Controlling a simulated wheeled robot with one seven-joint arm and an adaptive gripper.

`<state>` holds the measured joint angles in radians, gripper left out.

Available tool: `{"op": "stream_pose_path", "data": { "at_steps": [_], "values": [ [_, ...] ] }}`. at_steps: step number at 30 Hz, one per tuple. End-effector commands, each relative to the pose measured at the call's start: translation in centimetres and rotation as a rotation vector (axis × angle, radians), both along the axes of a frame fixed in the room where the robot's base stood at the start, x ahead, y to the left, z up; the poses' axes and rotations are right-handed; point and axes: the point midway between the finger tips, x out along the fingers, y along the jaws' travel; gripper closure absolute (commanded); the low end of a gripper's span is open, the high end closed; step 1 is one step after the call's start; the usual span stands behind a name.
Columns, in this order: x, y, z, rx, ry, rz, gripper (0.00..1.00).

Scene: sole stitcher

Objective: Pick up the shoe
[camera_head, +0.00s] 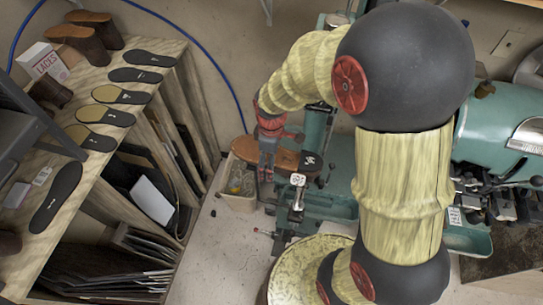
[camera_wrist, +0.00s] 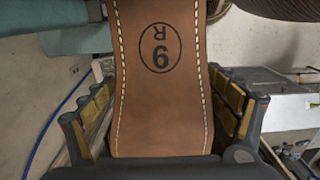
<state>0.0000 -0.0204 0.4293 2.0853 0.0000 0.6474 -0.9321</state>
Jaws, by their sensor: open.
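The shoe (camera_head: 286,158) lies on the sole stitcher (camera_head: 322,125), its brown sole and a black section facing up. In the wrist view its brown sole (camera_wrist: 160,110) fills the middle, with white stitching along both edges and an upside-down "R" and circled mark. My gripper (camera_head: 268,168) is at the brown part of the shoe. In the wrist view my open gripper (camera_wrist: 162,105) has one finger on each side of the sole, with gaps visible beside it. Whether the palm touches the sole I cannot tell.
A wooden shelf (camera_head: 183,50) on the left bears several dark insoles (camera_head: 135,75) and brown shoes (camera_head: 82,40). A white laces box (camera_head: 42,63) stands there. A small bin (camera_head: 240,180) is below the shoe. Green machinery (camera_head: 500,120) is at right.

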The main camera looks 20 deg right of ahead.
Motion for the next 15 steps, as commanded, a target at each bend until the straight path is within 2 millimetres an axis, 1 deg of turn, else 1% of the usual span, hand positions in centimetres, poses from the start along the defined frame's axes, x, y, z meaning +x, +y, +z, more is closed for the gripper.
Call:
{"op": "stream_pose_path", "data": {
  "at_steps": [3,8,15],
  "values": [
    [-0.03,0.0,-0.47,0.0,0.0,0.0,0.13],
    [-0.01,0.01,-0.49,0.0,0.0,0.0,0.13],
    [0.0,0.0,-0.47,0.0,0.0,0.0,0.26]
  ]
}}
